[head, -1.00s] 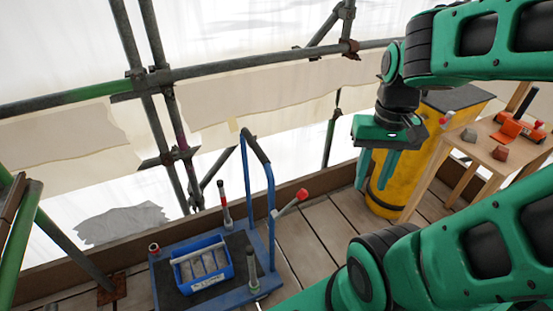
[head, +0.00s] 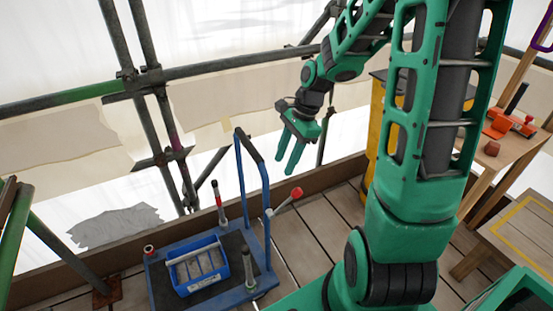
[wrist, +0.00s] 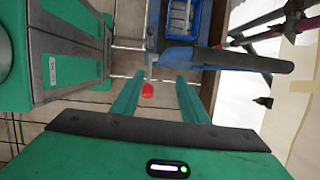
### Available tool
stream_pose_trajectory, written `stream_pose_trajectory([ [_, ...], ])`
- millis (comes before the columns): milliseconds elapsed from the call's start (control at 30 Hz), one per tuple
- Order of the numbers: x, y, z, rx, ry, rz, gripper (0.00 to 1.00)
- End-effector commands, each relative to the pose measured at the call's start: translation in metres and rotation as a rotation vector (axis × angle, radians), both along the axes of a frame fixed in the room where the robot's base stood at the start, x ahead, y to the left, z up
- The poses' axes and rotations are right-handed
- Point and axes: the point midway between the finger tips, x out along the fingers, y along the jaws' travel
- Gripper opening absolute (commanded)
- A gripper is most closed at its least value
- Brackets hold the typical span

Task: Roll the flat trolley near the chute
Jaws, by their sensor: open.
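The flat trolley is a low blue platform (head: 160,296) with a dark deck at the lower left of the head view. Its tall blue push handle (head: 265,195) rises on the right side and has a dark grip on top. A red-knobbed lever (head: 296,193) sticks out beside the handle. My gripper (head: 285,166) is open and empty, pointing down, to the right of the handle and apart from it. A yellow drum-like body (head: 376,130), possibly the chute, is partly hidden behind my arm.
A blue crate (head: 228,273) and several upright posts stand on the trolley. Scaffold tubes (head: 160,150) and a toe board (head: 315,183) bound the deck. A wooden bench (head: 535,150) with orange tools stands at right. Plank floor (head: 320,230) is clear right of the trolley.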

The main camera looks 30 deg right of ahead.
Motion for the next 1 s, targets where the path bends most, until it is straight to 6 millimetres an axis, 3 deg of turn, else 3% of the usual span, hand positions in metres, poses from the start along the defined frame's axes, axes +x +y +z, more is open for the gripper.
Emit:
stream_pose_trajectory([
  [200, 0.022, 0.015, -0.014, 0.089, 0.032, -0.140, 0.40],
  [467, 0.026, 0.023, -0.030, 0.104, 0.040, -0.164, 0.40],
  [1000, 0.032, 0.052, -0.104, 0.101, 0.039, -0.163, 0.40],
])
